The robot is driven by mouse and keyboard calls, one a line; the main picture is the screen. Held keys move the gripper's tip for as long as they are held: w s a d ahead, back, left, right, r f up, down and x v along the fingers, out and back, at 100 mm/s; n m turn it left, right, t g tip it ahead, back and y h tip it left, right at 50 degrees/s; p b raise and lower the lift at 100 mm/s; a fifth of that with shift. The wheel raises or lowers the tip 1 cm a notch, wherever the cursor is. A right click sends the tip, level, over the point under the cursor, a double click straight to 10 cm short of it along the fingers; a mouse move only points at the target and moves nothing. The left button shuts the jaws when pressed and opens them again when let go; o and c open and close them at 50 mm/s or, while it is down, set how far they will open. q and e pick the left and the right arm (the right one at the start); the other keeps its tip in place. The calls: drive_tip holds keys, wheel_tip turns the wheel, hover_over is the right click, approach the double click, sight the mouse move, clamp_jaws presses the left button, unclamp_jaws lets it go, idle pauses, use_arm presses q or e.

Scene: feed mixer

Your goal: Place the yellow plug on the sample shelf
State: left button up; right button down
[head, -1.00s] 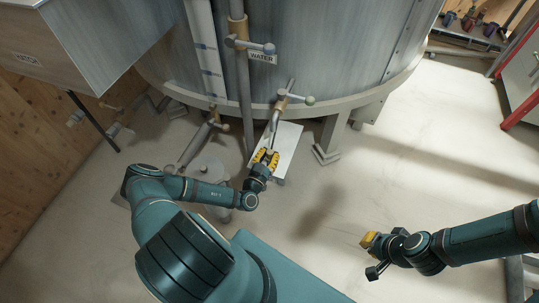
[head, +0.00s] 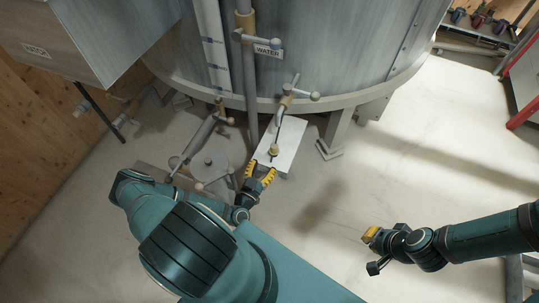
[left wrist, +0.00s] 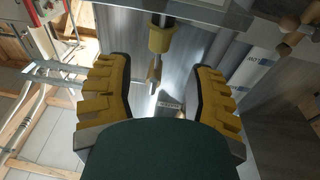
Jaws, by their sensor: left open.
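The yellow plug (head: 274,150) stands on or just over the white sample shelf (head: 291,143), below the sampling valve on the tank. I cannot tell if its lower end touches the shelf. My left gripper (head: 261,171) is open at the shelf's near left edge, its yellow fingers pointing at the plug with a small gap. In the left wrist view the plug (left wrist: 160,39) shows beyond the open, empty fingers (left wrist: 160,78). My right gripper (head: 371,237) hangs over the floor at the lower right, away from the shelf; its finger opening is unclear.
The sampling valve (head: 286,101) and a vertical pipe (head: 251,90) stand close to the shelf. The large tank (head: 330,45) rises behind, with a support leg (head: 333,135) to the right. A round grey pedestal (head: 208,165) stands left.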

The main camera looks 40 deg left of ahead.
use_arm(q)
drive_tip(key=s+d+r+m+g+h, duration=0.3)
drive_tip(key=d+m+g+h, duration=0.1)
drive_tip(key=d+m+h, duration=0.7)
drive_tip(key=s+d+r+m+g+h, duration=0.2)
drive_tip(key=d+r+m+g+h, duration=0.15)
drive_tip(key=d+m+h, duration=0.7)
drive_tip(key=s+d+m+g+y, duration=0.1)
drive_tip(key=s+m+g+y, duration=0.5)
drive_tip(key=m, duration=0.7)
drive_tip(key=s+d+m+g+y, duration=0.1)
drive_tip(key=s+m+g, duration=0.3)
drive_tip(key=m+g, duration=0.7)
drive_tip(key=w+a+r+m+t+y, duration=0.1)
drive_tip(key=w+r+m+t+y, duration=0.1)
drive_tip(key=m, duration=1.1)
drive_tip(key=w+a+r+m+t+y, duration=0.1)
drive_tip(key=w+r+m+t+y, duration=0.2)
drive_tip(key=m, duration=1)
drive_tip(key=w+t+y, duration=0.2)
drive_tip(key=w, duration=0.1)
drive_tip(key=shift+w+a+r+m+y, duration=0.15)
drive_tip(key=shift+w+r+m+y, duration=0.05)
drive_tip(key=shift+w+m+y, duration=0.2)
